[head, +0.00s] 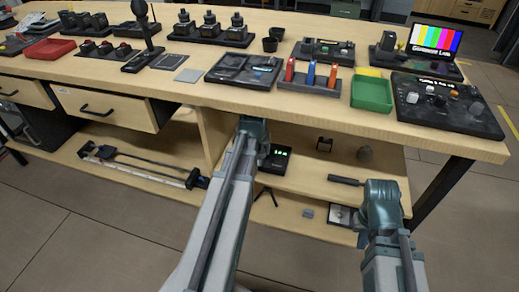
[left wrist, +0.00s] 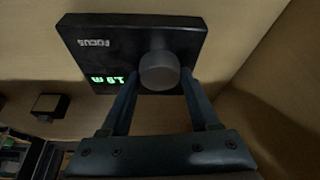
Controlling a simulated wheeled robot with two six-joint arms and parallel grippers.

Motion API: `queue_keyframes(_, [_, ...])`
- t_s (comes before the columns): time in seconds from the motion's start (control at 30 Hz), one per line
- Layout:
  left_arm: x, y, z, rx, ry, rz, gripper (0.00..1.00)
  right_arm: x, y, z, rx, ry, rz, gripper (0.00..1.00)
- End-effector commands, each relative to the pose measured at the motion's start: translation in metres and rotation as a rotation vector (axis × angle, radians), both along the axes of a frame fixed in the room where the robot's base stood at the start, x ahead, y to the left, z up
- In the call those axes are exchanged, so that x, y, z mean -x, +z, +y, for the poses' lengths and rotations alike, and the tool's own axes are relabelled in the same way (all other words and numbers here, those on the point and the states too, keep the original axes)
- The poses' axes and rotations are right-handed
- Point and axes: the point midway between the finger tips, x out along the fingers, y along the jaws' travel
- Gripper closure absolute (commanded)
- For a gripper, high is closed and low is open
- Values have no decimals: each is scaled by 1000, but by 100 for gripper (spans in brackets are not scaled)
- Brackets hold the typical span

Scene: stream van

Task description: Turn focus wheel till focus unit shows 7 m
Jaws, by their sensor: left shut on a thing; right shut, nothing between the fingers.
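The black focus unit (left wrist: 120,38) is in the left wrist view, its FOCUS label upside down. Its green display (left wrist: 108,79) is also upside down and reads a value starting with 1, in m; the second digit looks like a 9 but is unclear. The round grey focus wheel (left wrist: 159,70) sits between the two fingers of my left gripper (left wrist: 160,82), which are shut on it. In the head view the focus unit (head: 278,158) is on the upper shelf below the table, partly hidden by my left arm. My right gripper (head: 350,182) is shut and empty near the shelf's right part.
The table edge (head: 330,118) overhangs the shelf. A small black object (head: 324,144) and a dark rounded object (head: 365,154) stand right of the unit on the shelf. On the tabletop are a green tray (head: 371,94), a control panel (head: 447,103) and a colour-bar screen (head: 434,39).

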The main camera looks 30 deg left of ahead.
Motion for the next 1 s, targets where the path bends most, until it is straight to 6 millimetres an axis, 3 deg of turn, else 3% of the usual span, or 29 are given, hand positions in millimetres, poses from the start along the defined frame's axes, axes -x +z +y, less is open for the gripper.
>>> queue_keyframes(0.4, [1, 0, 1, 1, -169, 3, 94, 0, 0, 0, 0, 0, 0, 100])
queue_keyframes(0.97, [1, 0, 1, 1, -191, 4, 94, 0, 0, 0, 0, 0, 0, 100])
queue_keyframes(1.0, [1, -1, 1, 1, -191, 4, 31, 0, 0, 0, 0, 0, 0, 100])
